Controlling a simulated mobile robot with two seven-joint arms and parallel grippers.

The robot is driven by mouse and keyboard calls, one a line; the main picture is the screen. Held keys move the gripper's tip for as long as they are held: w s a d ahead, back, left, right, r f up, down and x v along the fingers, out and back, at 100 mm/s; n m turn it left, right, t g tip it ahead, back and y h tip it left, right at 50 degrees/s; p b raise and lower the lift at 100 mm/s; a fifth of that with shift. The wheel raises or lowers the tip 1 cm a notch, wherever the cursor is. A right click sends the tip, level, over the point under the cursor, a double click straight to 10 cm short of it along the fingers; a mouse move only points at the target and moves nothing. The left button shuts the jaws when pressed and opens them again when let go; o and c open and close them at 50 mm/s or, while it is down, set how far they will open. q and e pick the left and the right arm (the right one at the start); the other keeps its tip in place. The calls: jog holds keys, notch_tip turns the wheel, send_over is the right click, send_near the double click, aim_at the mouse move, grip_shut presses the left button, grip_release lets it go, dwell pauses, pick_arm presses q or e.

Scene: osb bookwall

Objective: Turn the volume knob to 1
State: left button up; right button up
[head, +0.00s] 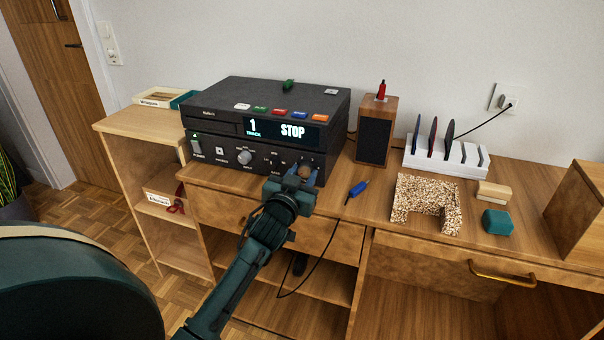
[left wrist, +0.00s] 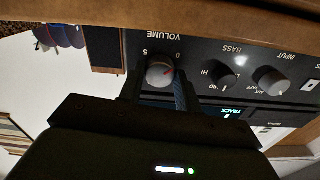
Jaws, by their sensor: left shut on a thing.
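The black stereo unit (head: 262,130) stands on the wooden desk, and its display reads "1 TRACK" and "STOP". The view is upside down; the mark points to the right of the picture, on the side of the printed 0. My left gripper (head: 302,173) is at the unit's lower right front. Its fingers (left wrist: 158,90) are on both sides of the knob, shut on it. In the head view the gripper mostly hides the knob. My right gripper is not in view.
Bass (left wrist: 223,77) and input (left wrist: 271,80) knobs sit beside it. A speaker (head: 375,138) stands right of the unit. A blue-handled tool (head: 357,190), a cork-like block (head: 425,205) and a white rack (head: 446,160) occupy the desktop. A cable hangs below the desk front.

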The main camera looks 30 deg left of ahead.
pick_arm(q)
jog(key=m+p, duration=0.1)
jog(key=m, duration=0.1)
jog(key=shift+r+m, duration=0.1)
jog(key=shift+m, duration=0.2)
jog(key=m+p, duration=0.1)
jog(key=m, duration=0.1)
jog(key=shift+m, duration=0.4)
jog(key=shift+m+p, duration=0.4)
jog(key=shift+m, duration=1.5)
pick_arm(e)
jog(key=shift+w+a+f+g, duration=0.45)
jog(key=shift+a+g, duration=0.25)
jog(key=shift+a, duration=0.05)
pick_arm(q)
jog(key=shift+p, duration=0.3)
jog(key=o, duration=1)
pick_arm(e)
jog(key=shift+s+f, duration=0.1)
